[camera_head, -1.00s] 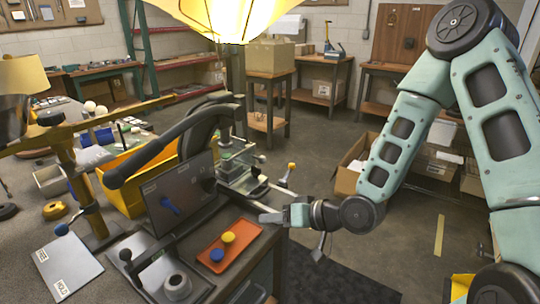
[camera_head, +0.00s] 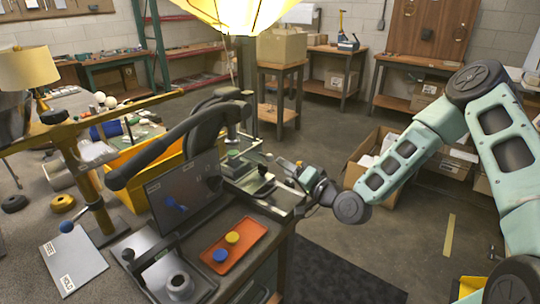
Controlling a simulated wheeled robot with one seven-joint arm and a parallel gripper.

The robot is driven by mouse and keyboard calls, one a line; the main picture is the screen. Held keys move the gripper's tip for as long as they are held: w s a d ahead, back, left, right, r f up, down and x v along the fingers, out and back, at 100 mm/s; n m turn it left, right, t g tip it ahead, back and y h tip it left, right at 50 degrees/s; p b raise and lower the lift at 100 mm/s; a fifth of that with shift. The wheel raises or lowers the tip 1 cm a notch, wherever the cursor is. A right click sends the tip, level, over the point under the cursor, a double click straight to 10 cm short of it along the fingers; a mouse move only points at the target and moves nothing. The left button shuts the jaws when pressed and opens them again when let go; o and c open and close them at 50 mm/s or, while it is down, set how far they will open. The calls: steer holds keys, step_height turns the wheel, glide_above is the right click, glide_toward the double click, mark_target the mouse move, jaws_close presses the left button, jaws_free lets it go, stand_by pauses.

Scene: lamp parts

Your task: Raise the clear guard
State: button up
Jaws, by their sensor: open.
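The clear guard (camera_head: 246,146) is a see-through panel on the fixture (camera_head: 262,190) at the table's right side, beside a dark upright panel. It is hard to make out against the fixture's metal and green parts. My gripper (camera_head: 293,172) is open at the fixture's right end, close to a small yellow-tipped handle. The fingers partly hide the handle, and I cannot tell whether they touch it.
An orange tray (camera_head: 213,262) with a yellow and a blue knob lies in front of the fixture. A black curved arm (camera_head: 150,160) and a yellow bin (camera_head: 130,185) stand to its left. Floor to the right is open, with a cardboard box (camera_head: 370,157) behind.

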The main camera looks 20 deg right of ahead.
mark_target(272, 159)
steer(key=p+x, duration=0.1)
steer(key=x, duration=0.7)
